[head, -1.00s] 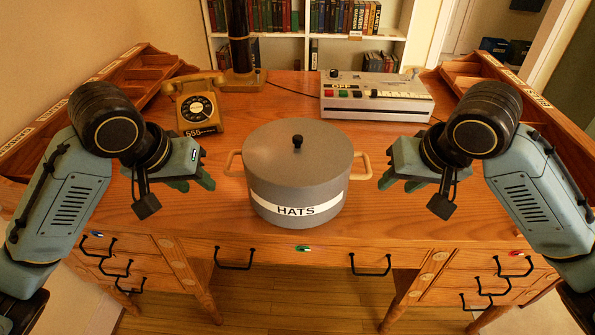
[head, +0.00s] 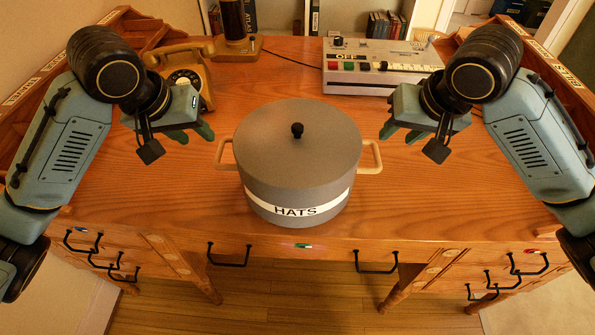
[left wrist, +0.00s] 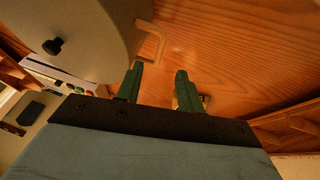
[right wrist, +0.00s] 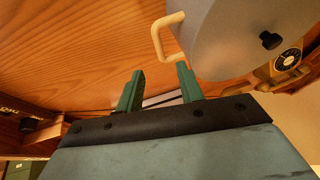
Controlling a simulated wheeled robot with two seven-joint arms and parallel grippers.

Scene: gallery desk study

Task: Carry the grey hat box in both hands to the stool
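The grey hat box (head: 295,190) stands upright on the desk, with a black lid knob, a white HATS label and a tan loop handle on each side. My left gripper (head: 192,134) is open and empty, left of the left handle (head: 222,155) and apart from it. My right gripper (head: 402,131) is open and empty, up and right of the right handle (head: 372,157). In the left wrist view the box (left wrist: 85,35) and one handle lie beyond the open fingers (left wrist: 158,85). The right wrist view shows the box (right wrist: 225,40) beyond the fingers (right wrist: 161,88). No stool is in view.
The wooden desk (head: 420,205) is clear around the box. A telephone (head: 185,72) stands back left, a dark cylinder on a wooden base (head: 232,25) behind it, and a machine with coloured buttons (head: 380,70) back right. Wooden compartment racks line both sides. Drawers face the front.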

